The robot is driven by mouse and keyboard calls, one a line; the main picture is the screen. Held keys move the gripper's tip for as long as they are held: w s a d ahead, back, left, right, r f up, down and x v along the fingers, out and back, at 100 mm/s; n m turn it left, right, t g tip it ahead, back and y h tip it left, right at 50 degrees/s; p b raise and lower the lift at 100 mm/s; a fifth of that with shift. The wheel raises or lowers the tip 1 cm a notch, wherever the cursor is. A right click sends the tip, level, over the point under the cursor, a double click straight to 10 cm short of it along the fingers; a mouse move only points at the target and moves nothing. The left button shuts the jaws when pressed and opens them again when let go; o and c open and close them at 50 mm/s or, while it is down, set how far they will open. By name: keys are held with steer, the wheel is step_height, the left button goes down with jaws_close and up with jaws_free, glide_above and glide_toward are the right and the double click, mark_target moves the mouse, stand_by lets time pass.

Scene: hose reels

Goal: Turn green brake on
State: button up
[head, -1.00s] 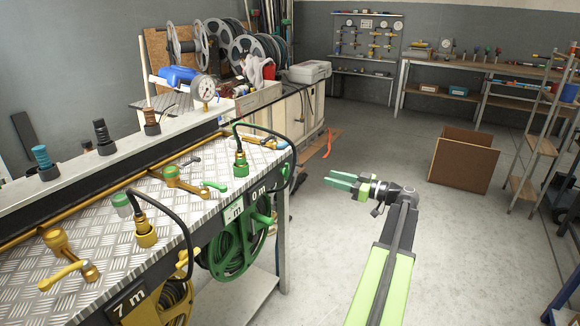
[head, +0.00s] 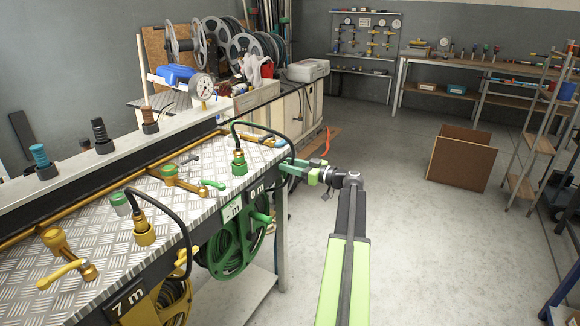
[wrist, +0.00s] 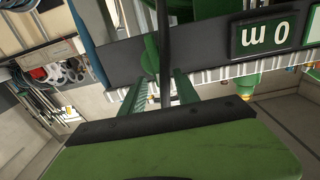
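The green hose reel (head: 232,248) hangs under the front edge of the bench. A green knob (head: 262,217) sticks out at its upper right; I cannot tell for sure whether it is the brake. A green-handled lever (head: 213,184) lies on the bench top. My gripper (head: 289,167) is at the bench's right corner, above and right of the knob. In the wrist view my gripper's green fingers (wrist: 160,88) stand apart, with a dark hose-like bar (wrist: 164,50) between them. A green part (wrist: 150,52) shows behind the bar; contact cannot be told.
A black hose (head: 262,128) loops from the green coupling (head: 239,163) over the bench's right corner, close to my gripper. A yellow reel (head: 172,300) and a yellow lever (head: 65,272) are at the left. A brown box (head: 460,160) stands on the floor.

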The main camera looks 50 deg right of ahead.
jaws_close()
steer(key=shift+s+a, duration=0.1)
steer(key=shift+a, duration=0.05)
stand_by(0.4)
steer(key=shift+m, duration=0.3)
steer(key=shift+w+d+f+m+b, duration=0.15)
steer(key=shift+d+f+m+b, duration=0.35)
steer(key=shift+m, duration=2.35)
steer(key=shift+w+d+f+m+b, duration=0.1)
steer(key=shift+d+f+m+b, duration=0.35)
steer(key=shift+m, duration=2.45)
steer(key=shift+w+d+f+m+b, duration=0.15)
steer(key=shift+d+f+m+b, duration=0.3)
steer(key=shift+m, duration=2.4)
steer(key=shift+a+f, duration=0.1)
steer(key=shift+f, duration=0.05)
